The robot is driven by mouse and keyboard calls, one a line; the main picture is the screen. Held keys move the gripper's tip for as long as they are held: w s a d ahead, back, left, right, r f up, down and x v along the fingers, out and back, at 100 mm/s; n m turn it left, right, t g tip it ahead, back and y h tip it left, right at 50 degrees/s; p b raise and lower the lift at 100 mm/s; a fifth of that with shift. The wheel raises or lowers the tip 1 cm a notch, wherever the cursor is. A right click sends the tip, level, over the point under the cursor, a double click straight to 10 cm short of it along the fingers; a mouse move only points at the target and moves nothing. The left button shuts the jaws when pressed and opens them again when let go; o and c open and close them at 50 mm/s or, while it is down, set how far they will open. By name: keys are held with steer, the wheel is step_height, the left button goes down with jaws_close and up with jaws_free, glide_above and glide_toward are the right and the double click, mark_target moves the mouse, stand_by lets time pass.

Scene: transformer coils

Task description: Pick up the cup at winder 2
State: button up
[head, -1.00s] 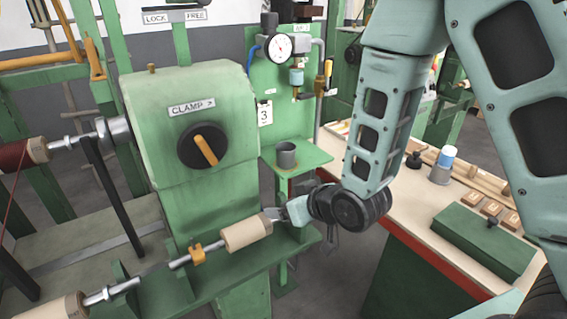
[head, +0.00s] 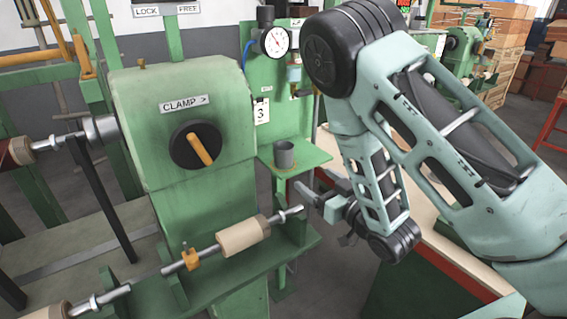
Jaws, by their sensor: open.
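A grey cup (head: 284,157) stands upright on a small green shelf (head: 313,153) fixed to the green winder (head: 180,120). The number card (head: 261,111) above the shelf reads 3, not 2. My gripper (head: 308,184) is open and empty. In the picture it is below and to the right of the cup, apart from it, beside the front edge of the shelf.
A pressure gauge (head: 276,40) and piping are above the shelf. A pale, red-edged bench (head: 462,268) is behind my arm.

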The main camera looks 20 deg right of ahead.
mark_target(289, 155)
steer(key=x, duration=0.3)
steer(key=b+x, duration=0.1)
steer(key=x, duration=0.2)
steer(key=b+x, duration=0.1)
steer(key=x, duration=0.2)
steer(key=shift+w+a+r, duration=0.1)
steer(key=shift+w+r, duration=0.3)
steer(key=shift+d+p+x, duration=0.15)
steer(key=shift+p+x, duration=0.15)
steer(key=shift+x, duration=1.25)
steer(key=shift+d+p+x, duration=0.1)
steer(key=shift+p+x, duration=0.15)
steer(key=shift+x, duration=1.3)
steer(key=shift+r, duration=0.15)
steer(key=c, duration=1.1)
